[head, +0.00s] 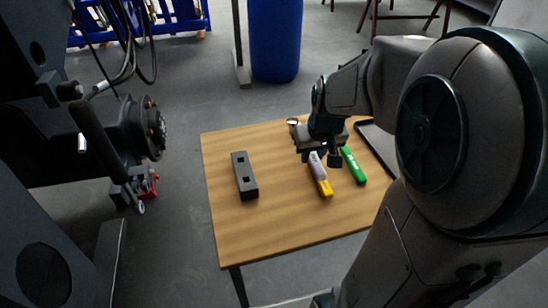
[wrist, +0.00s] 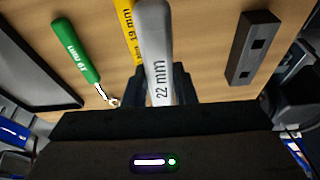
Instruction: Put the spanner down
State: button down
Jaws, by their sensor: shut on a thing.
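A spanner with a grey handle marked 22 mm (wrist: 157,50) is in my gripper (wrist: 160,92), which is shut on its handle. In the head view the grey handle (head: 316,165) shows just below my gripper (head: 320,155), over the right half of the wooden table (head: 270,230). I cannot tell whether the spanner touches the table. A yellow spanner marked 19 mm (head: 326,189) lies close by, partly hidden behind the grey handle in the wrist view. A green spanner (head: 353,166) lies to the right of it in the head view.
A black block with two square holes (head: 244,176) lies on the table's left part. A dark tray (head: 376,145) is at the table's right edge. Bare wood lies between block and spanners and at the front. The dark chassis (head: 40,210) stands left; a blue barrel (head: 275,40) stands behind.

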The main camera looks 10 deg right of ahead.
jog(key=w+a+f, duration=0.1)
jog(key=a, duration=0.1)
jog(key=w+a+f, duration=0.2)
jog(key=a, duration=0.1)
jog(key=w+a+f, duration=0.2)
jog(key=shift+a+f, duration=0.15)
jog(key=shift+f, duration=1.95)
jog(key=shift+f, duration=0.15)
jog(key=c, duration=1.2)
grip_release()
jog(key=shift+s, duration=0.1)
